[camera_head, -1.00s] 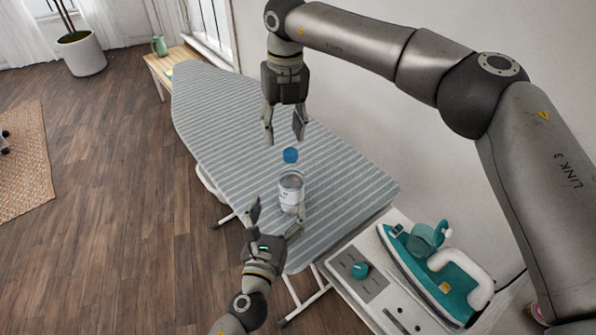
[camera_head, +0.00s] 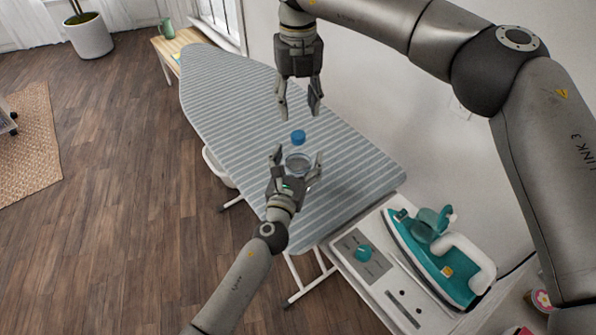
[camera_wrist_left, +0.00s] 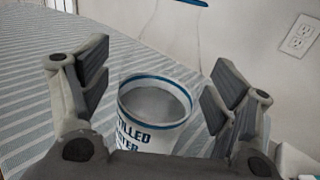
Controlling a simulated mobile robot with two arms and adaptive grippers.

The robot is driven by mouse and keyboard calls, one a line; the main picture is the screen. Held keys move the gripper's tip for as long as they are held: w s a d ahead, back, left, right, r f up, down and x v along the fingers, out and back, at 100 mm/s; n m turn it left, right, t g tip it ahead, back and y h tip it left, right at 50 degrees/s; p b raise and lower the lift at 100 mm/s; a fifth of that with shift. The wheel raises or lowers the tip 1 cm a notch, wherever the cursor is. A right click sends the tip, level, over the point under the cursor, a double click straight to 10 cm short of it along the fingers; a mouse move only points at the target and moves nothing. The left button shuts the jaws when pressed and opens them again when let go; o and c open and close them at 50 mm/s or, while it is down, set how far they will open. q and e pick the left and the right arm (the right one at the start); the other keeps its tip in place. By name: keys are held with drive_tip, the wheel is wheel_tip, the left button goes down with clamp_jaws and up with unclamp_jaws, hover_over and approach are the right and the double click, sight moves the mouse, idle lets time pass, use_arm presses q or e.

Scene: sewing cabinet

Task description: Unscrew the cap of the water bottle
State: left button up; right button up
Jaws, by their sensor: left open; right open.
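The water bottle (camera_head: 298,161) stands upright on the striped ironing board, with a blue cap (camera_head: 298,137) above its clear upper part. In the left wrist view, its white body with blue rings and dark lettering (camera_wrist_left: 150,125) shows between my fingers. My left gripper (camera_head: 296,158) is open, with a finger on either side of the bottle; I cannot tell whether they touch it. It hides the bottle's lower part in the head view. My right gripper (camera_head: 299,109) is open and empty, pointing down above the cap and apart from it.
The ironing board (camera_head: 240,105) is otherwise clear. A teal and white iron (camera_head: 430,262) rests on a white stand (camera_head: 350,240) at the lower right. A wall is behind the board. A small wooden table (camera_head: 178,42) with a green jug (camera_head: 167,28) stands at the far end.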

sight(298, 134)
use_arm(q)
drive_tip(key=shift+w+f, duration=0.1)
drive_tip(key=shift+w, duration=0.05)
use_arm(e)
drive_tip(key=shift+w+f, duration=0.1)
use_arm(q)
clamp_jaws()
use_arm(e)
drive_tip(key=m, duration=2.2)
drive_tip(key=shift+f, duration=4)
drive_tip(key=shift+c, duration=0.3)
